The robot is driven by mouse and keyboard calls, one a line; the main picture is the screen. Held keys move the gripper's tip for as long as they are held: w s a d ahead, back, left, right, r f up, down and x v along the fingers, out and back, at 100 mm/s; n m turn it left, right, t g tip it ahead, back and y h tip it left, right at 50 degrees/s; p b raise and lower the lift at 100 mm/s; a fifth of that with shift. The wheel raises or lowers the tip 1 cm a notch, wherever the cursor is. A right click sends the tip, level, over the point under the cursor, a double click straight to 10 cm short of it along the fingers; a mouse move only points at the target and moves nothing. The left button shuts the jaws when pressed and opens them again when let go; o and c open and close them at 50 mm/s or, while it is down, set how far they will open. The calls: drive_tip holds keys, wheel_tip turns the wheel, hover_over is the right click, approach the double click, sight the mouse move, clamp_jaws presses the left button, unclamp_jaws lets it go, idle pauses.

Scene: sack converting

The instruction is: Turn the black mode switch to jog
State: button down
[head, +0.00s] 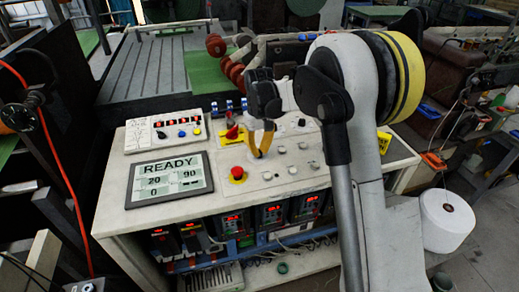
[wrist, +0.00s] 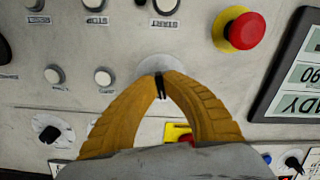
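The black mode switch (wrist: 161,86) shows only as a thin dark sliver between my fingertips, in front of a round pale plate (wrist: 150,66) on the panel. My gripper (wrist: 160,80) has its two orange fingers closed together on it. In the head view my gripper (head: 258,155) reaches down to the light console top, right of the display. The fingers hide most of the switch, so its setting and its labels cannot be read.
A red emergency button (head: 237,172) on a yellow base sits close by, between my gripper and the READY display (head: 170,178). Pale push buttons (head: 280,149) lie to the right. Another black knob (wrist: 48,134) is at lower left in the wrist view.

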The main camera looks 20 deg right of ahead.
drive_tip(key=shift+m, duration=1.3)
drive_tip(key=c, duration=1.5)
unclamp_jaws()
drive_tip(key=shift+c, duration=0.2)
drive_tip(key=shift+r, duration=0.1)
wheel_tip(320, 180, up, 12)
